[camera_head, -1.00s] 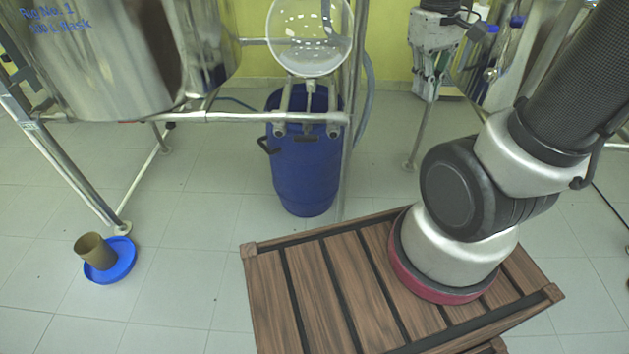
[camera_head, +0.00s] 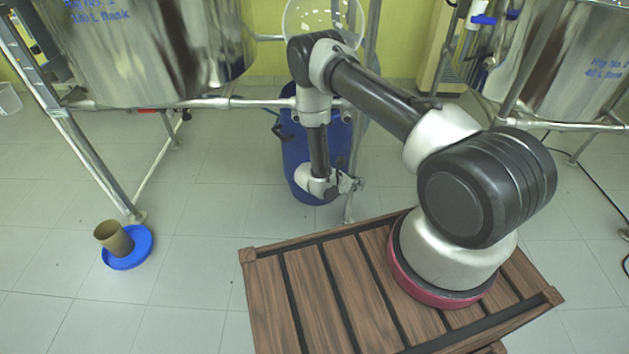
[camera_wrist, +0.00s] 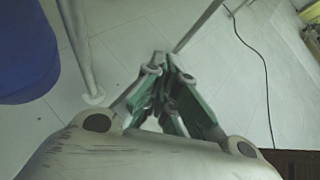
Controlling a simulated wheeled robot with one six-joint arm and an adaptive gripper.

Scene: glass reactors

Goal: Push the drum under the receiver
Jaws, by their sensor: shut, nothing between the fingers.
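The blue drum (camera_head: 297,164) stands upright on the floor in the head view, under the rig frame's lower rail. My arm hides much of its front. The round glass receiver (camera_head: 325,17) is above it, partly hidden by my arm. My gripper (camera_head: 357,184) is low, at the drum's right front side, near a thin metal leg. I cannot tell whether it touches the drum. In the wrist view my gripper (camera_wrist: 160,65) has its fingers together and empty, and the drum (camera_wrist: 28,50) shows at the left edge, apart from the fingers.
A metal frame leg (camera_head: 352,165) stands right beside my gripper. A blue lid (camera_head: 130,250) with a brown cup (camera_head: 113,238) lies on the floor at left. A steel vessel (camera_head: 150,50) hangs at upper left. Floor between the lid and drum is clear.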

